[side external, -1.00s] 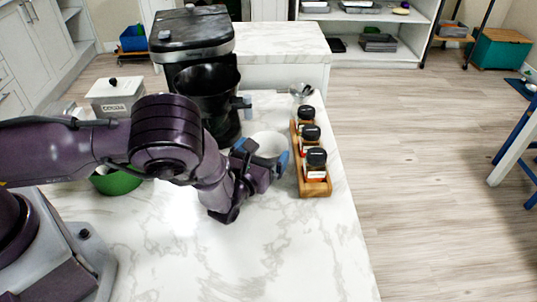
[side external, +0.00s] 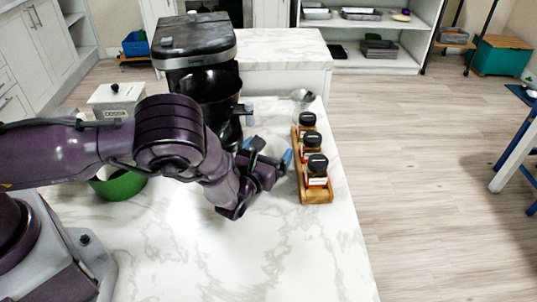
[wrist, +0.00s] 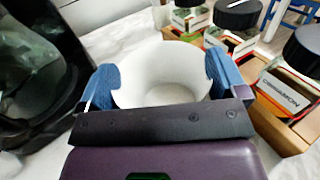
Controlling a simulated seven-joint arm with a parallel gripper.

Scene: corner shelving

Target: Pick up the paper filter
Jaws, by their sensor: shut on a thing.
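The white paper filter (wrist: 160,80) is a round, open-topped cup shape between the two blue fingertips in the wrist view. It also shows in the side external view (side external: 271,146), partly hidden by my gripper. My gripper (side external: 270,158) is shut on the filter, with one finger on each side of it. In the wrist view my gripper (wrist: 164,84) spans the filter's width, and the dark palm edge hides its near lower part. I cannot tell whether the filter is touching the counter.
A black coffee maker (side external: 205,85) stands left of the filter. A wooden rack (side external: 315,190) with spice jars stands close on the right. A green bowl (side external: 120,186) and a white canister (side external: 115,100) are at the left. The marble counter in front (side external: 230,260) is clear.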

